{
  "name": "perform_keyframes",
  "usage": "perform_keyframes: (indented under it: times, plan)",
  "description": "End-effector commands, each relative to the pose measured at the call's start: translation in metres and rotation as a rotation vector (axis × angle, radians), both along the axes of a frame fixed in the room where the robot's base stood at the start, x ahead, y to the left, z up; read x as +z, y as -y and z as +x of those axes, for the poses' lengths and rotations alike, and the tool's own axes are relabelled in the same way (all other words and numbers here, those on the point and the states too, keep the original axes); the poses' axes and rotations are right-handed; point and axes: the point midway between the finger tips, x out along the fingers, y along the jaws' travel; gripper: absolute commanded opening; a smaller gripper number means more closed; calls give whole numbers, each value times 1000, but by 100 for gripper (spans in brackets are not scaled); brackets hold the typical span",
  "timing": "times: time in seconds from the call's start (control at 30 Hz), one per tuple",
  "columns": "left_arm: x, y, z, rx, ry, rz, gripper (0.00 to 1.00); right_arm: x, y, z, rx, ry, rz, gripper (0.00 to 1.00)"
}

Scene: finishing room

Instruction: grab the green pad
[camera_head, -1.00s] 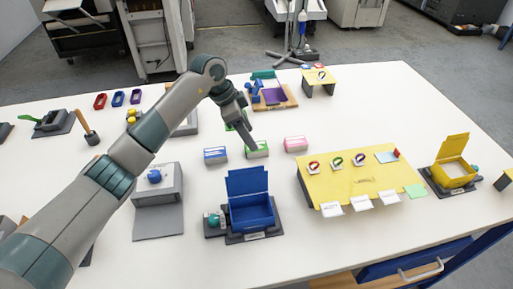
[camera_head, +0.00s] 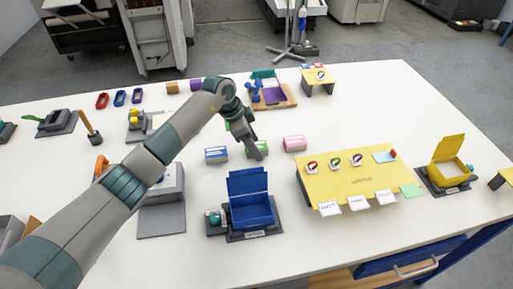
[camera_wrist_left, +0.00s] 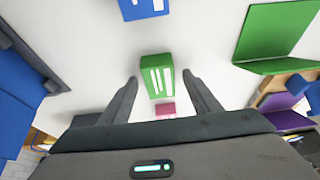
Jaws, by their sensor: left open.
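The green pad (camera_head: 251,153) is a small green block with white stripes on the white table, between the blue pad (camera_head: 216,155) and the pink pad (camera_head: 294,144). My left gripper (camera_head: 256,150) is over it and hides part of it. In the left wrist view the green pad (camera_wrist_left: 157,76) lies between the two spread fingertips (camera_wrist_left: 159,78), with a gap on each side. The blue pad (camera_wrist_left: 143,9) is at the top and the pink pad (camera_wrist_left: 165,110) is below. My right gripper is not in view.
A blue open bin (camera_head: 250,209) stands in front of the pads. A yellow board (camera_head: 350,181) with cards and a light green sheet (camera_head: 411,191) is to the right. A grey stand (camera_head: 167,209) is at the left. A purple and green item (camera_head: 272,95) is behind.

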Motion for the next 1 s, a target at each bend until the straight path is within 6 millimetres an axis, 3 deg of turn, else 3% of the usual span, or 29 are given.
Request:
perform_keyframes:
  times: [0.3,0.37,0.5,1.0]
  plan:
    - [0,0,0,0,0,1,57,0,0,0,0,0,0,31]
    - [0,0,0,0,0,1,45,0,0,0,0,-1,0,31]
    - [0,0,0,0,0,1,12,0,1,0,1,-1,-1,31]
    - [9,-1,1,-1,1,0,11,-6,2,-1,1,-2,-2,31]
